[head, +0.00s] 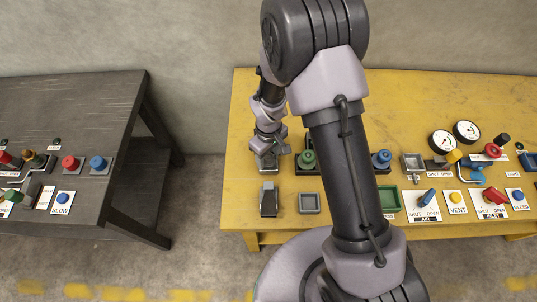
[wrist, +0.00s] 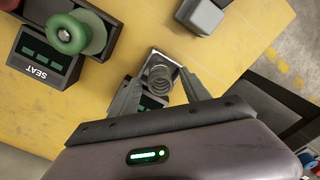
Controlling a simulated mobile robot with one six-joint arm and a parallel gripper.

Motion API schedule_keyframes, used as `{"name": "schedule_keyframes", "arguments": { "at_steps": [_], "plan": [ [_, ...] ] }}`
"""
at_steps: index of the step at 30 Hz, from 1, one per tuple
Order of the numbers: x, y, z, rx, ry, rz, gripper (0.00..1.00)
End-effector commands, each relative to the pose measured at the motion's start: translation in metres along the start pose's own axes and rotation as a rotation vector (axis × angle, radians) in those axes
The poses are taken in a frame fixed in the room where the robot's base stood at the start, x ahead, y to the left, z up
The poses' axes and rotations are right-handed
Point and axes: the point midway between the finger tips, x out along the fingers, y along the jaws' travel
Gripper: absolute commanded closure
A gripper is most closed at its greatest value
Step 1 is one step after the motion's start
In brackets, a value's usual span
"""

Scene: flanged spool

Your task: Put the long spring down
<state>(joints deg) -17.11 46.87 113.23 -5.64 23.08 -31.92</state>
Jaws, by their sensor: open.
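The long spring (wrist: 158,74) is a grey coil standing in a small square metal holder (wrist: 183,63) on the yellow table, seen in the wrist view. My gripper (wrist: 160,84) is open, with one finger on each side of the spring. A gap shows between each finger and the coil, though I cannot tell about contact lower down. In the head view my gripper (head: 269,158) is low over the left part of the yellow table, and I cannot make out the spring there.
A green spool (wrist: 68,33) stands beside a block marked SEAT (wrist: 45,58). A grey block (head: 269,200) and a small grey tray (head: 310,203) lie nearer the front edge. Gauges (head: 443,141) and valves fill the right. A dark table (head: 75,110) stands apart at left.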

Motion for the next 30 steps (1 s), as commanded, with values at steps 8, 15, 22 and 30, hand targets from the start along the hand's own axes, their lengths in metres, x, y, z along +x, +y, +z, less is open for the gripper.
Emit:
{"name": "schedule_keyframes", "arguments": {
  "at_steps": [8, 15, 22, 30],
  "plan": [
    [-0.082, 0.001, -0.001, 0.0, 0.004, 0.002, 0.45],
    [-0.12, 0.0, 0.0, -0.001, 0.002, 0.001, 0.45],
    [-0.154, 0.005, 0.005, 0.077, 0.039, 0.01, 0.45],
    [-0.336, -0.007, 0.105, 0.7, 0.34, 0.003, 0.45]
  ]
}}
